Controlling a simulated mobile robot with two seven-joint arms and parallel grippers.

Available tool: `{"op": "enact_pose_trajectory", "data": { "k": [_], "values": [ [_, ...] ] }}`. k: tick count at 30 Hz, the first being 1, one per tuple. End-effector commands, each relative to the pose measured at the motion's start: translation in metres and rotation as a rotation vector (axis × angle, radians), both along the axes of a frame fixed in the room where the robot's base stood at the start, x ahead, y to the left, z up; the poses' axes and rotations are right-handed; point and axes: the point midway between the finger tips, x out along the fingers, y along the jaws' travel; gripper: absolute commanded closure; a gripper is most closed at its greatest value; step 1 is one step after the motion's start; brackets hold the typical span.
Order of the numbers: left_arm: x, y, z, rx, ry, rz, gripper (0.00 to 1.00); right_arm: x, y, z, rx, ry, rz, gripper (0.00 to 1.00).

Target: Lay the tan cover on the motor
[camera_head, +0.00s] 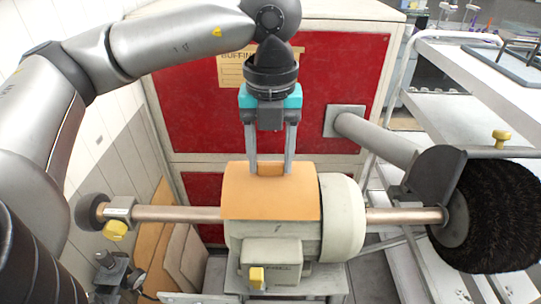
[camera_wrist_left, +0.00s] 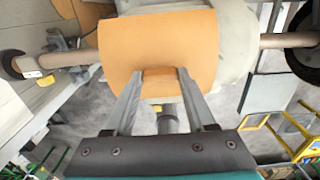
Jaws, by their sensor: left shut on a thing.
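The tan cover (camera_head: 268,197) is a curved sheet over the top of the cream motor (camera_head: 343,215) in the head view. It appears to rest on the motor, but I cannot tell whether it fully touches. My left gripper (camera_head: 270,172) points down at the cover's back edge, its fingers shut on a small tab. In the left wrist view, the fingers (camera_wrist_left: 160,78) close on this tab of the tan cover (camera_wrist_left: 160,42). The motor's underside is hidden. My right gripper is not in view.
A copper shaft (camera_head: 180,214) runs through the motor, with a black brush wheel (camera_head: 490,215) at right and a small dark wheel (camera_head: 90,211) at left. A red cabinet (camera_head: 200,115) stands behind. A white rack (camera_head: 480,70) is at the right.

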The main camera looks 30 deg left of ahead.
Motion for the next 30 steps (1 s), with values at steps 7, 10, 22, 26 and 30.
{"op": "enact_pose_trajectory", "data": {
  "k": [7, 10, 22, 26, 30],
  "values": [
    [0.0002, -0.0001, -0.0078, -0.001, -0.001, 0.000, 1.00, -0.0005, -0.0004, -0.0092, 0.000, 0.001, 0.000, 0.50],
    [0.0002, -0.0001, -0.0082, 0.000, 0.000, 0.000, 1.00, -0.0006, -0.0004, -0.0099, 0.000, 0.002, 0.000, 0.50],
    [0.0001, 0.0000, -0.0075, 0.000, 0.000, 0.000, 0.15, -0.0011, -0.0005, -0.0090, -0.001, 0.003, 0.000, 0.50],
    [0.0001, 0.0000, -0.0075, 0.000, 0.000, 0.000, 0.15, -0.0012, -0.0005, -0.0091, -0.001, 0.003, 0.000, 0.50],
    [0.0001, 0.0000, -0.0039, 0.000, 0.000, 0.000, 0.15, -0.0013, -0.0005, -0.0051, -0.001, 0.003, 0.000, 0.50]
  ]
}}
